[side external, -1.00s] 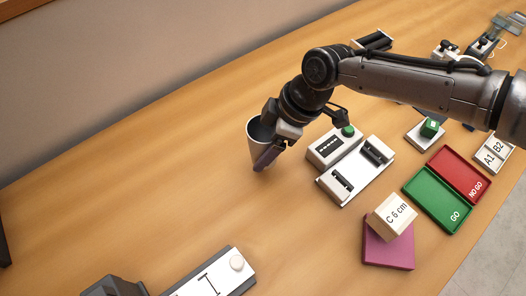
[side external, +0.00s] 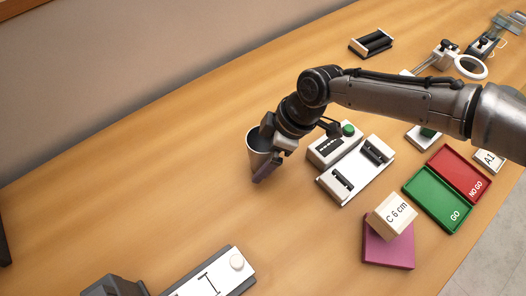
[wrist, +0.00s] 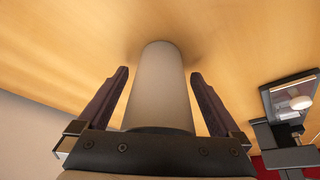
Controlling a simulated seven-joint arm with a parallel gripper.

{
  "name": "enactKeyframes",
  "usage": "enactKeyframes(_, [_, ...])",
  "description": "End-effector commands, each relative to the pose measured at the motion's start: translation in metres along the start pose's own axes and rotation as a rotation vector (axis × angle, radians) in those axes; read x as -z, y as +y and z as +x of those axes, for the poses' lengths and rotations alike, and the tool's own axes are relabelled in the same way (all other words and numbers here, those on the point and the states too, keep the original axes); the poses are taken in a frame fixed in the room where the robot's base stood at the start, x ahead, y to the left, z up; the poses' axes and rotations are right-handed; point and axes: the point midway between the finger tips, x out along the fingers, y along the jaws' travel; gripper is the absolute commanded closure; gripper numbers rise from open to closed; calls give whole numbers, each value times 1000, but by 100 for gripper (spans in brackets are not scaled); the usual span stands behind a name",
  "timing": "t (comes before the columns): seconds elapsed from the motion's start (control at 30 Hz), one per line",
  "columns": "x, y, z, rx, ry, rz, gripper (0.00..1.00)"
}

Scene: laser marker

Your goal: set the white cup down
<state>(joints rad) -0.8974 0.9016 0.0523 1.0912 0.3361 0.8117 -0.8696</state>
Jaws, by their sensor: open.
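The white cup (side external: 254,158) is upright at the middle of the wooden table (side external: 150,190), partly hidden by my gripper in the side view. Its base appears to be on the tabletop, with a soft shadow around it in the wrist view. My gripper (side external: 264,174) is around the cup, one finger on each side. In the wrist view the cup (wrist: 160,90) stands between the fingers (wrist: 160,80), with a clear gap on both sides, so the gripper is open.
A white fixture (side external: 356,170) and a box with a green button (side external: 334,146) stand close to the right. Further right are a green tray (side external: 437,200), a red tray (side external: 462,172) and a "C 6 cm" block (side external: 392,214) on a purple block (side external: 388,250). The table left of the cup is clear.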

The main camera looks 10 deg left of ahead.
Motion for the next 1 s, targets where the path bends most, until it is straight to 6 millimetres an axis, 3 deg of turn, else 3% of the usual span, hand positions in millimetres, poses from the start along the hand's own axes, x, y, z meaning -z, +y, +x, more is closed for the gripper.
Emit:
enactKeyframes(0.27, [2, 0, -20, -2, 3, 0, 0])
enactKeyframes(0.7, [2, 0, -103, -1, 1, -1, 0])
enactKeyframes(1.0, [1, 0, -123, 1, 0, 0, 0])
